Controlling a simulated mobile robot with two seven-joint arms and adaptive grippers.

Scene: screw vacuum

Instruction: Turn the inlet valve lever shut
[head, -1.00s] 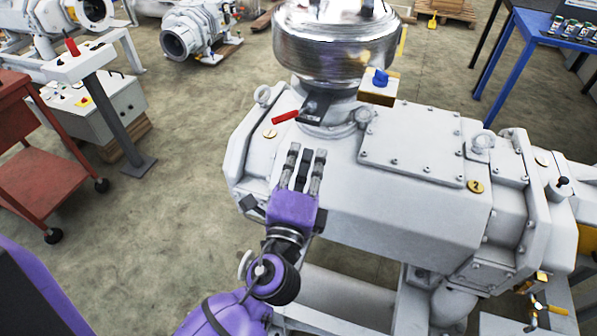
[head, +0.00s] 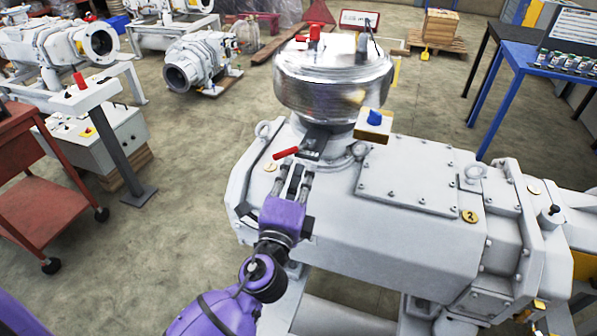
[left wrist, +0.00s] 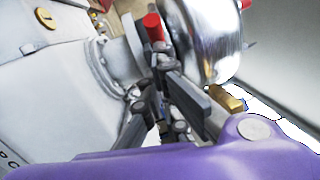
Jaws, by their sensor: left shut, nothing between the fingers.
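The inlet valve lever (head: 286,153) has a red handle and sits beside the neck under the shiny metal dome (head: 330,95), on top of the white pump housing (head: 405,220). Its handle points left in the head view. The red handle also shows in the left wrist view (left wrist: 153,27), upright there. My left gripper (head: 298,168) is shut and empty, with its fingertips close to the lever on the near side. I cannot tell whether they touch it. In the left wrist view its dark fingers (left wrist: 162,105) are below the red handle. My right gripper is not in view.
A yellow box with a blue knob (head: 374,120) stands right of the neck. Lifting eyes and a bolted cover plate (head: 410,170) stand on the housing. A red cart (head: 25,175) and a grey control stand (head: 118,150) are at left. A blue table (head: 525,65) is at right.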

